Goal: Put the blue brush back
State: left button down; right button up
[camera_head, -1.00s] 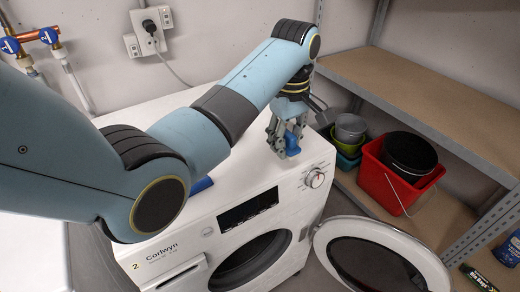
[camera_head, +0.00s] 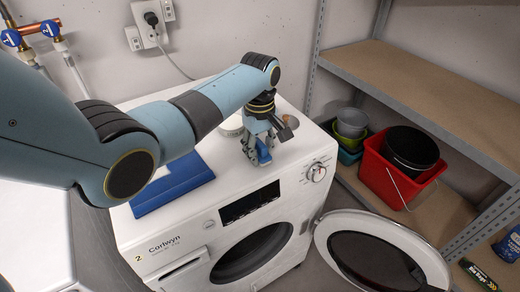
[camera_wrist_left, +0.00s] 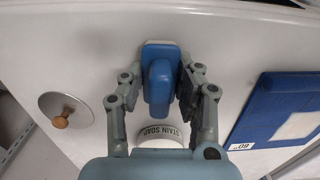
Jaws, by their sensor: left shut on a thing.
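The blue brush (camera_head: 263,152) is between the fingers of my left gripper (camera_head: 257,150), over the white top of the washing machine (camera_head: 215,215). In the left wrist view the blue brush (camera_wrist_left: 160,78) has a blue grip and a pale edge at its far end. The fingers of my left gripper (camera_wrist_left: 158,100) are shut on it from both sides. I cannot tell whether the brush touches the machine top. My right gripper is not in view.
A flat blue item (camera_head: 175,188) with a pale patch lies left of the gripper. A tin marked "STAIN SOAP" (camera_wrist_left: 160,135) and a round lid with a wooden knob (camera_wrist_left: 66,108) are close by. The round door (camera_head: 375,258) stands open. A red bucket (camera_head: 395,180) is on the shelf.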

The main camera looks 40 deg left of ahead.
aim_at(260, 142)
pick_arm(q)
jog(key=shift+f, duration=0.15)
jog(key=c, duration=1)
grip_release()
jog(key=shift+o, duration=0.2)
notch_tip(260, 142, up, 12)
jog(key=shift+a+r, duration=0.1)
jog(key=shift+r, duration=0.1)
jog(key=shift+w, duration=0.1)
